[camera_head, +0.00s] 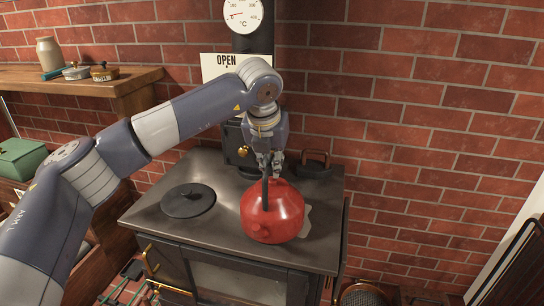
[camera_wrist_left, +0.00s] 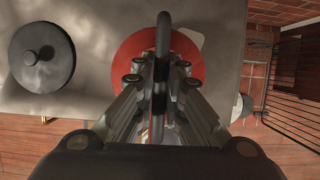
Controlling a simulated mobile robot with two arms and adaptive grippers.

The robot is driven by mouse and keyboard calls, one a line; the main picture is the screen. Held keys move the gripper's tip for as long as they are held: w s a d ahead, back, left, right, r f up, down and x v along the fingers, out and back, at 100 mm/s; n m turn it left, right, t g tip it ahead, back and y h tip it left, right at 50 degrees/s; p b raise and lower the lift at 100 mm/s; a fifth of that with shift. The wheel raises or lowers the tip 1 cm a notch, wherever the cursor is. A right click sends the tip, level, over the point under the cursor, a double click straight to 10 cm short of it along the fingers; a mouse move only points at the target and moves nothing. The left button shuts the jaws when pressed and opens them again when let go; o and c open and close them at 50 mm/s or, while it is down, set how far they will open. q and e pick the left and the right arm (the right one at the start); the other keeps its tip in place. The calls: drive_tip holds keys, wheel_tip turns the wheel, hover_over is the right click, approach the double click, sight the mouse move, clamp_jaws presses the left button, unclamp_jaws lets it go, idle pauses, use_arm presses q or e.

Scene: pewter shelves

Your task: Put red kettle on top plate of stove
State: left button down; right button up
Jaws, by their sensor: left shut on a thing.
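The red kettle (camera_head: 271,215) is at the right part of the dark stove top (camera_head: 228,236). Its round red body also shows beneath my fingers in the left wrist view (camera_wrist_left: 140,45). My left gripper (camera_head: 270,165) is above the kettle, shut on its dark upright handle (camera_wrist_left: 162,60). I cannot tell whether the kettle's base touches the stove top. A round dark plate with a knob (camera_head: 188,200) lies on the left of the stove top. My right gripper is not in view.
A dark round item with a handle (camera_head: 313,166) stands at the stove's back right. The stovepipe (camera_head: 252,40) with a gauge rises behind. A wooden shelf (camera_head: 135,84) with small jars is at the left. The stove's front middle is clear.

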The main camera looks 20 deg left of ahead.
use_arm(q)
drive_tip(key=shift+r, duration=0.15)
drive_tip(key=c, duration=2.1)
unclamp_jaws()
drive_tip(key=shift+f, duration=0.25)
drive_tip(key=o, duration=0.4)
drive_tip(key=shift+s+r, duration=0.1)
drive_tip(key=shift+s, duration=0.05)
drive_tip(key=shift+r, duration=0.15)
drive_tip(key=b+v, duration=0.3)
drive_tip(key=v, duration=0.7)
drive_tip(key=shift+s+d+r, duration=0.1)
drive_tip(key=shift+s+r, duration=0.05)
drive_tip(key=shift+r, duration=0.1)
drive_tip(key=shift+s+r, duration=0.25)
drive_tip(key=shift+r, duration=0.3)
drive_tip(key=shift+f, duration=0.1)
